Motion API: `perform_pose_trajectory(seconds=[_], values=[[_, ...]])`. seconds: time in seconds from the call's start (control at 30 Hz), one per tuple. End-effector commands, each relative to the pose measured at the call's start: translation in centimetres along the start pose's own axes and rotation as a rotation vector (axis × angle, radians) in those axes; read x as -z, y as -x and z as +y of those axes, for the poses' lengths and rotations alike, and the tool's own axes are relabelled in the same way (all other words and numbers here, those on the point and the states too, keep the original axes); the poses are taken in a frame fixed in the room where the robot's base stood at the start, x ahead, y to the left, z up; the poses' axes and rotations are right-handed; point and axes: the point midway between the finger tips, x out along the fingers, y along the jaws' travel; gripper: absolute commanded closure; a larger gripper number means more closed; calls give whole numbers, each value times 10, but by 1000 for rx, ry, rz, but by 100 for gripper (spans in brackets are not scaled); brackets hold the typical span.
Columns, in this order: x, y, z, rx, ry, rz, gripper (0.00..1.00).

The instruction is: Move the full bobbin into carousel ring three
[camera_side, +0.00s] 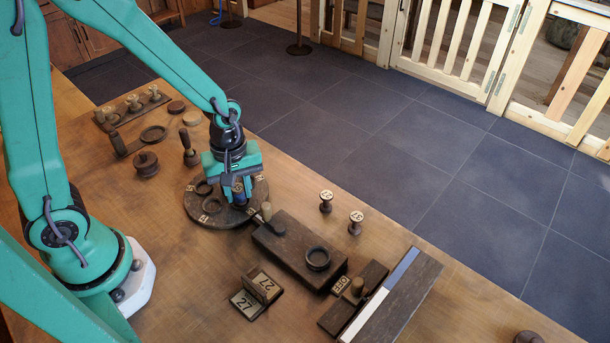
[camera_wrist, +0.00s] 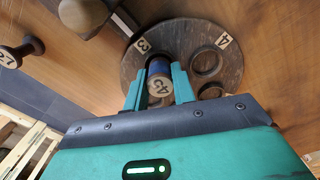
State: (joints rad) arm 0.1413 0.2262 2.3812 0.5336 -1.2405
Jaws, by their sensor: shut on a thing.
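My gripper (camera_side: 239,194) is over the right part of the dark round carousel (camera_side: 207,216). In the wrist view, my gripper (camera_wrist: 158,88) is shut on a bobbin wound with blue (camera_wrist: 158,68), its pale numbered end facing the camera. The bobbin is beside the "3" tag (camera_wrist: 142,45) on the carousel (camera_wrist: 180,36). The jaws and bobbin hide the ring at that tag, so I cannot tell whether the bobbin is seated in it or just above it. Two rings near the "4" tag (camera_wrist: 223,41) look empty.
Numbered spools (camera_side: 326,201) (camera_side: 356,222) stand beyond. A dark handled tool (camera_side: 188,150) and a dark spool (camera_side: 146,164) stand left. Number plates (camera_side: 247,303) lie in front.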

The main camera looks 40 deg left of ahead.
Motion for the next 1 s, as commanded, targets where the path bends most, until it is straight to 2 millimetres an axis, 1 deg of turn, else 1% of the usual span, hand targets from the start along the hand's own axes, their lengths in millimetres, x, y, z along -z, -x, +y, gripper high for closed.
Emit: perform_pose_trajectory(seconds=[0.77, 0.8, 0.87, 0.9, 0.93, 1.0], values=[[0, -3, 0, 1, 0, 0, 95], [0, -3, 0, 1, 0, 0, 70], [0, -3, 0, 1, 0, 0, 59], [0, -3, 0, 1, 0, 0, 51], [0, -3, 0, 1, 0, 0, 49], [0, -3, 0, 1, 0, 0, 49]])
